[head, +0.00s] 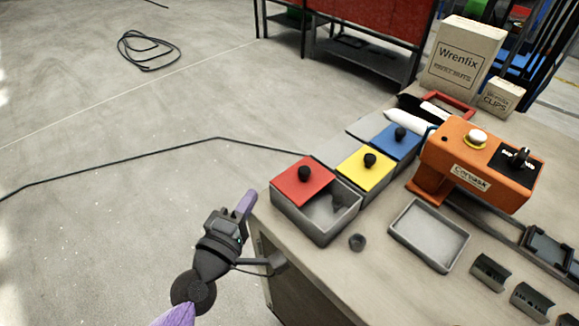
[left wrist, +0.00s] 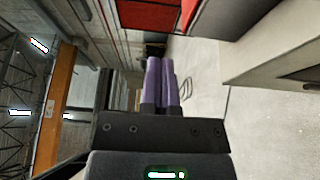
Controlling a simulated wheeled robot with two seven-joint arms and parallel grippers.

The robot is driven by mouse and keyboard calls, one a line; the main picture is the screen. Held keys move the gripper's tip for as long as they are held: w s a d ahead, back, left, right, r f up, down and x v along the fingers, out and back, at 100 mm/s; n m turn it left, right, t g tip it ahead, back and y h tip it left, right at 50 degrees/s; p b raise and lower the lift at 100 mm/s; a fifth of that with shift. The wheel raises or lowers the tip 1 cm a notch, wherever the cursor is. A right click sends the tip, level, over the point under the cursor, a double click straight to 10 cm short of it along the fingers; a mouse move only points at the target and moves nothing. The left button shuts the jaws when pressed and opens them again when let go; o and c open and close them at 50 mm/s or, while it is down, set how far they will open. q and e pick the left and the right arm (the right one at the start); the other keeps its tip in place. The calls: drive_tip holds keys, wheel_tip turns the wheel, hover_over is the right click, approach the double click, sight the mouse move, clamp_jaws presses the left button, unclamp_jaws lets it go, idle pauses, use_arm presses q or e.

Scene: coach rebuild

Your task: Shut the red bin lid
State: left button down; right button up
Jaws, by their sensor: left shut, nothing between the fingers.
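The red lid (head: 303,178) with a black knob covers the back part of a grey bin (head: 322,228) at the near left corner of the workbench. The front part of that bin is uncovered, and a pale inside with a dark spot shows. My left gripper (head: 245,202) is just left of the bin, beside the bench edge, apart from the lid. Its purple fingers (left wrist: 162,82) are together and empty in the left wrist view. My right gripper is not in view.
Yellow (head: 366,172) and blue (head: 395,143) lids sit behind the red one. A small dark cup (head: 357,242) and a grey tray (head: 429,234) stand on the bench, with an orange machine (head: 474,165) beyond. Open floor lies left, with a black cable (head: 150,155).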

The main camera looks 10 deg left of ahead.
sight(287, 185)
use_arm(q)
drive_tip(key=w, duration=0.4)
drive_tip(key=w+d, duration=0.1)
drive_tip(key=w, duration=0.1)
drive_tip(key=d, duration=0.1)
drive_tip(key=w+d, duration=0.1)
drive_tip(key=d, duration=0.1)
drive_tip(key=shift+d+p, duration=0.1)
drive_tip(key=shift+p, duration=0.25)
drive_tip(key=shift+w+d, duration=0.1)
drive_tip(key=shift+d, duration=0.35)
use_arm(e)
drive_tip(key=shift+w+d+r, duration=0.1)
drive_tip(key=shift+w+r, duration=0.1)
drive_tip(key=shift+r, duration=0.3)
use_arm(q)
drive_tip(key=shift+f, duration=0.1)
